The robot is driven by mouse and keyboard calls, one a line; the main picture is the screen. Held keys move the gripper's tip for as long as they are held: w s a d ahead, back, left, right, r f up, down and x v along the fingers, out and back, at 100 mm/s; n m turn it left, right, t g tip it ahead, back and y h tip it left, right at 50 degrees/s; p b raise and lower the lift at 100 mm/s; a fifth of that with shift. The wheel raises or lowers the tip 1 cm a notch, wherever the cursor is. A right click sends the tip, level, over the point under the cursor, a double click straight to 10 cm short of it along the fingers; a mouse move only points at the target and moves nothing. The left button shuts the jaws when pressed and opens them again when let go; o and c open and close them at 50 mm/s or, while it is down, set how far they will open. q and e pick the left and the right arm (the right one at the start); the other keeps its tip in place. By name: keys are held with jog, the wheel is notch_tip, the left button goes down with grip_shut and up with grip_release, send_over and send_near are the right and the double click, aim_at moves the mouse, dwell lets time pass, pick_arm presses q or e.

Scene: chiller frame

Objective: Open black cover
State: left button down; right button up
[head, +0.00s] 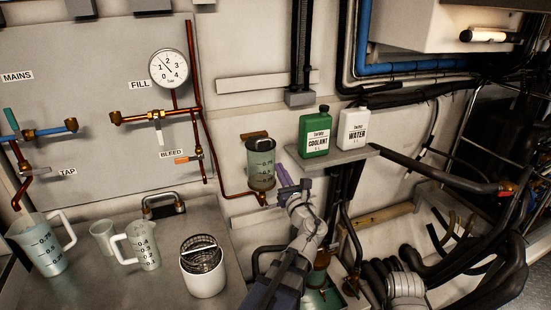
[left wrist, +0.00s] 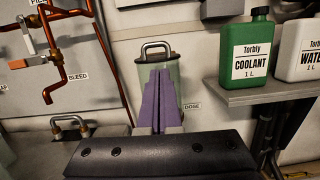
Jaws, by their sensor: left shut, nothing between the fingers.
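The dosing pot (head: 262,170) is a clear cylinder with a graduated wall, fixed to the wall panel left of the shelf. Its dark cover (head: 260,145) sits on top, with a metal loop handle. In the left wrist view the handle (left wrist: 156,46) stands upright above the greenish pot (left wrist: 171,75). My left gripper (head: 282,175) has purple fingers, shut and empty, just right of the pot in the head view. In the left wrist view the fingers (left wrist: 160,100) overlap the pot's front, below the handle. Contact cannot be told. My right gripper does not show.
A green coolant bottle (head: 314,135) and a white water bottle (head: 352,128) stand on a shelf (head: 330,161) close to the right. Jugs (head: 40,245) and a white basket pot (head: 204,279) stand on the bench at left. Pipes and the gauge (head: 169,69) line the wall.

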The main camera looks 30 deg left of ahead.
pick_arm(q)
jog(key=p+x, duration=0.2)
jog(key=x, duration=0.8)
jog(key=shift+r, duration=0.1)
notch_tip(320, 180, up, 6)
jog(key=g+h+p, duration=0.2)
jog(key=p, duration=1)
send_over(270, 150)
jog(key=shift+g+h, duration=0.5)
jog(key=shift+g, duration=0.1)
jog(key=r+p, duration=0.1)
jog(key=p, duration=0.1)
jog(key=a+r+p, duration=0.1)
jog(key=p, duration=0.1)
jog(key=r+p, duration=0.1)
jog(key=p, duration=0.1)
jog(key=shift+w+a+r, duration=0.15)
jog(key=shift+a+r, duration=0.2)
jog(key=shift+r, duration=0.05)
jog(key=w+a+r+g+h+p, duration=0.2)
jog(key=w+a+p, duration=0.4)
jog(key=p, duration=0.5)
jog(key=shift+a+r+g+h+p, duration=0.4)
jog(key=shift+a+r+h, duration=0.05)
jog(key=shift+r+h, duration=0.4)
